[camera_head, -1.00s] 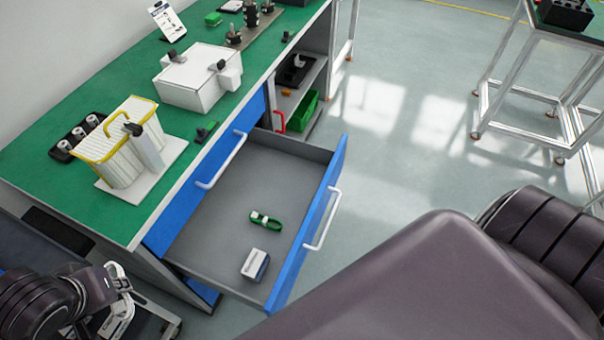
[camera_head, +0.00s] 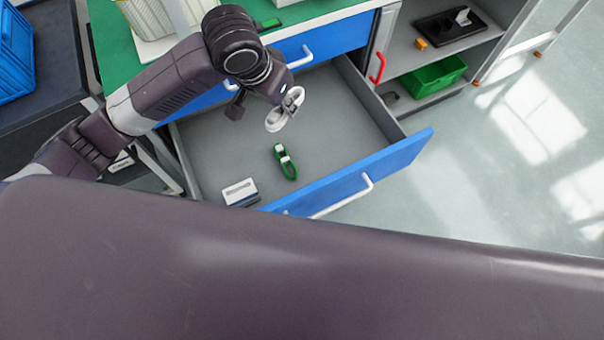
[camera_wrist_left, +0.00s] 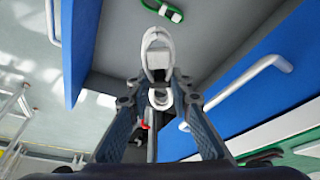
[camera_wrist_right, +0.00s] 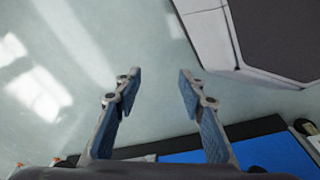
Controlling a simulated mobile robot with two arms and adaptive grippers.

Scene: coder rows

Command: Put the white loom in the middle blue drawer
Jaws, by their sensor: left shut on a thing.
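The white loom (camera_head: 284,110) is a looped white cable bundle held over the open blue drawer (camera_head: 345,195). My left gripper (camera_head: 275,98) is at the loom, above the grey drawer floor. In the left wrist view the fingers of my left gripper (camera_wrist_left: 158,85) are closed on the white loom (camera_wrist_left: 157,50), which stands out beyond the fingertips. A green loom (camera_head: 286,163) and a small white box (camera_head: 240,192) lie in the drawer below. My right gripper (camera_wrist_right: 154,80) shows in its wrist view with fingers apart and nothing between them, above the floor.
A closed blue drawer front with a white handle (camera_head: 290,62) is above the open one. A shelf to the right holds a green bin (camera_head: 430,75) and a black tray (camera_head: 450,26). A blue crate (camera_head: 12,50) stands at the left. My own dark arm covers the lower foreground.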

